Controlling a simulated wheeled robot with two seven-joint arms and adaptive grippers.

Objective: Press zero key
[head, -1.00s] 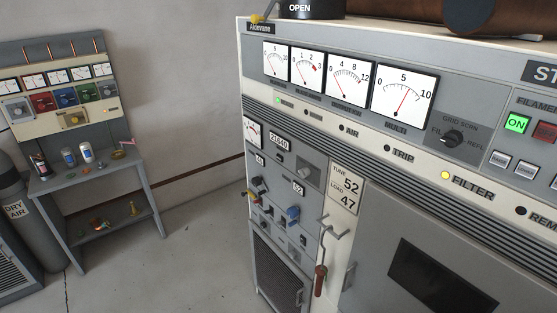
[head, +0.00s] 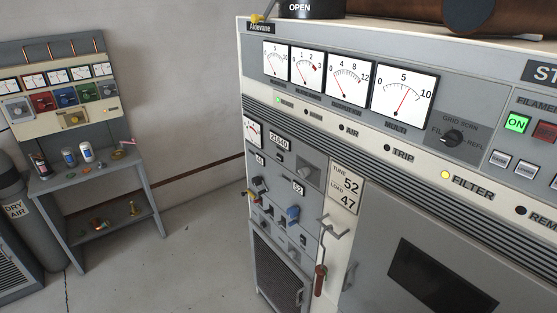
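I cannot make out a key marked zero in the head view. A large grey and cream transmitter rack (head: 375,180) fills the right side. Pale square buttons (head: 501,158) sit below these. Neither of my grippers is in view.
A grey bench (head: 95,175) with small bottles and a meter panel (head: 62,95) stands by the left wall. A dry air cylinder (head: 18,215) is at the far left. The floor (head: 205,265) between bench and rack is clear.

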